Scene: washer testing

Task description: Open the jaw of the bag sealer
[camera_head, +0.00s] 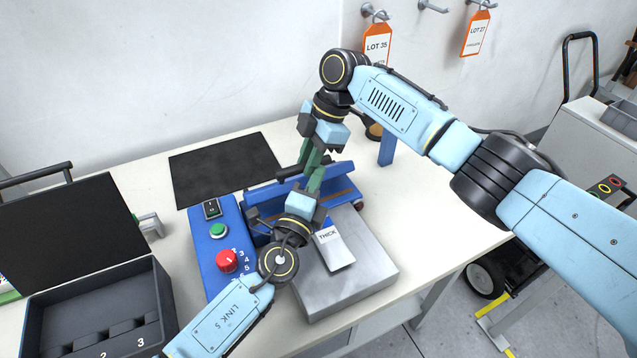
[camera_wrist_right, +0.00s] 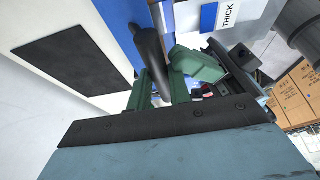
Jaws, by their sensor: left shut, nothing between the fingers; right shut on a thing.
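The blue bag sealer (camera_head: 337,187) stands on the white table, with its long jaw bar partly hidden behind my grippers. A black handle (camera_head: 288,173) sticks out at the jaw's left end. My right gripper (camera_head: 306,168) reaches down from above and its green fingers are shut on this handle. The right wrist view shows the black handle (camera_wrist_right: 151,45) passing between the green fingers. My left gripper (camera_head: 316,180) comes from the front, shut and empty, with its fingers over the jaw and close to the right fingers. Whether the left fingers touch the jaw cannot be told.
A silver pouch marked THICK (camera_head: 336,250) lies on the metal platform (camera_head: 350,287) in front. The control panel (camera_head: 207,243) has a red knob (camera_head: 227,260) and green button. A black mat (camera_head: 222,168) lies behind; an open dark case (camera_head: 105,318) stands left. The table's right side is clear.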

